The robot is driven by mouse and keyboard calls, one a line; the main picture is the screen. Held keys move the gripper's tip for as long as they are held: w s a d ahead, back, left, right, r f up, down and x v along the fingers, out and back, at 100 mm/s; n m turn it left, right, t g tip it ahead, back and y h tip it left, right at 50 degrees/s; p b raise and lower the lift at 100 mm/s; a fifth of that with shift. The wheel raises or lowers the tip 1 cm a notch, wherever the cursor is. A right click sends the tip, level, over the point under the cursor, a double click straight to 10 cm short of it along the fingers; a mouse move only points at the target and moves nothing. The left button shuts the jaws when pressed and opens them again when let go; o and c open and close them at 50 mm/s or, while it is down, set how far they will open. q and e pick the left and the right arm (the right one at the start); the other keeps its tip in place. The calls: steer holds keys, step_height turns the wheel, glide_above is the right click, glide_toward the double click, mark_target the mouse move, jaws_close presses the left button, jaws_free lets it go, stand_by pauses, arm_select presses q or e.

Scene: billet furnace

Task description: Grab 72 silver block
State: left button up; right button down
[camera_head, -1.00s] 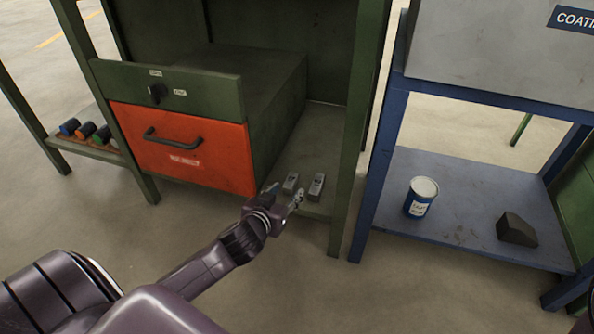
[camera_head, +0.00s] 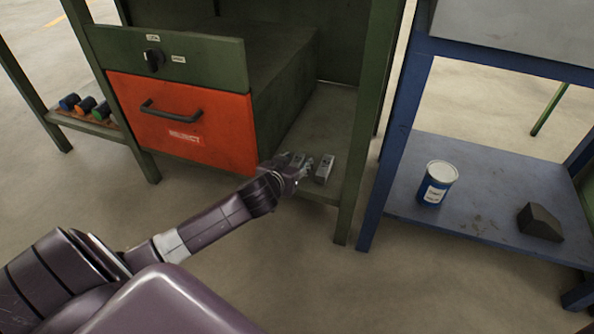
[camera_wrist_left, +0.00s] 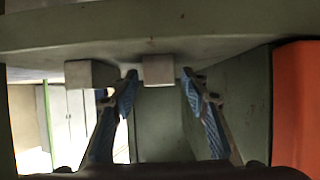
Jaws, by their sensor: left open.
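Two small silver-grey blocks lie on the green bench's lower shelf. The left block (camera_head: 297,159) is partly hidden behind my left gripper (camera_head: 303,167); the right block (camera_head: 325,168) is in clear view. No number is readable on either. In the left wrist view, which looks upside down, my left gripper (camera_wrist_left: 158,84) is open. The nearer block (camera_wrist_left: 158,70) shows between its fingertips, with gaps on both sides. The other block (camera_wrist_left: 90,74) is outside the fingers. My right gripper is not in view.
An orange drawer (camera_head: 180,122) in a green cabinet stands left of the blocks. A green post (camera_head: 362,130) rises at their right. A blue shelf (camera_head: 475,210) holds a blue-and-white can (camera_head: 436,185) and a dark block (camera_head: 540,222). Several coloured cylinders (camera_head: 85,106) lie far left.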

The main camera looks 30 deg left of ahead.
arm_select(q)
steer(key=shift+w+a+f, duration=0.1)
steer(key=shift+w, duration=0.15)
jaws_close()
stand_by(0.3)
